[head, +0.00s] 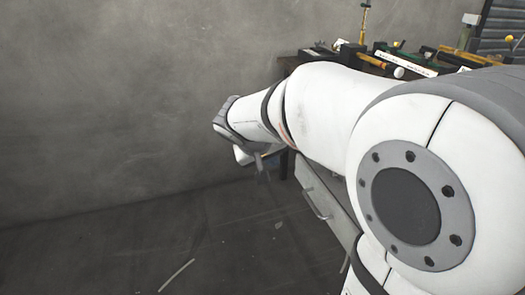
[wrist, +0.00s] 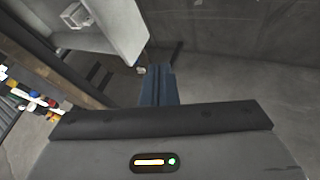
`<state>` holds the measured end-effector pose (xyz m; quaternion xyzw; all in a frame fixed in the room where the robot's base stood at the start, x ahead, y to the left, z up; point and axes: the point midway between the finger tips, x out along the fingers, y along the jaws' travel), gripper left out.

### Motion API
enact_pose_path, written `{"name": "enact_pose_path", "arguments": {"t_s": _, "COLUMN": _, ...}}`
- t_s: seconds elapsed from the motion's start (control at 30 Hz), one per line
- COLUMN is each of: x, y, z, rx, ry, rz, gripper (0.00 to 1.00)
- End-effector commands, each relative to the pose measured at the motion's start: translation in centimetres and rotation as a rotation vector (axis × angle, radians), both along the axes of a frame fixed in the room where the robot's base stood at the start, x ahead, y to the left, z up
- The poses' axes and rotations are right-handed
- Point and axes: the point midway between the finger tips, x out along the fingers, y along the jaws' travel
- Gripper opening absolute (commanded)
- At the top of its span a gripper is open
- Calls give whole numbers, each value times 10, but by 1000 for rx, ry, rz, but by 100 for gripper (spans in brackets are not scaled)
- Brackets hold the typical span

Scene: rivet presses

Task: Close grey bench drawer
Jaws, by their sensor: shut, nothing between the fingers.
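The grey bench drawer (head: 325,195) shows in the head view below the bench, with a bar handle on its front. My arm hides part of it, and I cannot tell how far out it stands. In the head view my gripper (head: 262,164) is to the left of the drawer, partly hidden by the wrist.
The bench top (head: 290,62) at the upper right carries several tools and yellow and green parts, which also show at the wrist view's left edge (wrist: 35,102). A grey wall (head: 120,100) stands behind. The dark floor (head: 215,230) at the left is mostly clear.

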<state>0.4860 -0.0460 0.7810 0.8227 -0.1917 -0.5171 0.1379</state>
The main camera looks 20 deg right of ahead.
Motion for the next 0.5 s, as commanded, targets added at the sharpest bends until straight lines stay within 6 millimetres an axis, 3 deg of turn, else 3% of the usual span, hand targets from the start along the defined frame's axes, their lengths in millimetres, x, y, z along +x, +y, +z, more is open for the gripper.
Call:
{"name": "enact_pose_path", "arguments": {"t_s": 0.1, "x": 9, "y": -12, "z": -26, "rx": 0, "ry": 4, "rz": -2, "gripper": 0}}
{"name": "enact_pose_path", "arguments": {"t_s": 0.37, "x": 31, "y": -37, "z": -69, "rx": 1, "ry": 4, "rz": -2, "gripper": 0}}
{"name": "enact_pose_path", "arguments": {"t_s": 0.5, "x": 30, "y": -59, "z": -63, "rx": 0, "ry": -1, "rz": -3, "gripper": 0}}
